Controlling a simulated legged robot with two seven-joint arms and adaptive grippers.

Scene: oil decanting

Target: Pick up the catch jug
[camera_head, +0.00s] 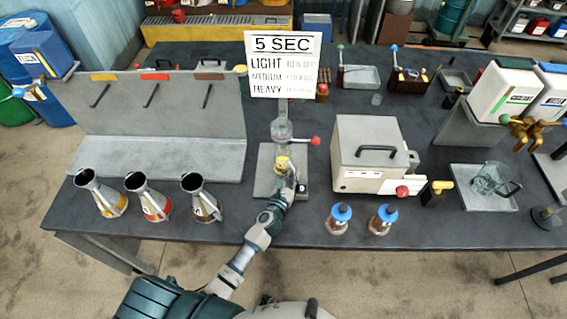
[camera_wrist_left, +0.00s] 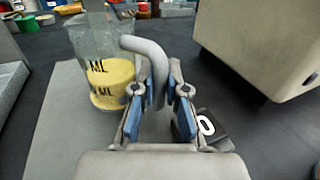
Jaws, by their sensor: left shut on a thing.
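The catch jug (camera_head: 282,163) is clear with a yellow band at its base, and it stands upright on a grey stand plate under a glass spout in the head view. In the left wrist view the jug (camera_wrist_left: 110,80) shows "ML" marks on the band and a curved grey handle (camera_wrist_left: 146,47). My left gripper (camera_head: 288,184) reaches it from the front. In the wrist view its blue-padded fingers (camera_wrist_left: 162,88) sit on both sides of the handle, shut on it. I cannot see any gap between jug and plate. My right gripper is not in view.
Three metal pitchers (camera_head: 147,196) stand left. A sign (camera_head: 283,64) rises behind the jug. A grey boxy machine (camera_head: 372,152) is close on the right, with two blue-topped bottles (camera_head: 340,214) before it. Another glass jug (camera_head: 487,180) sits on a tray farther right.

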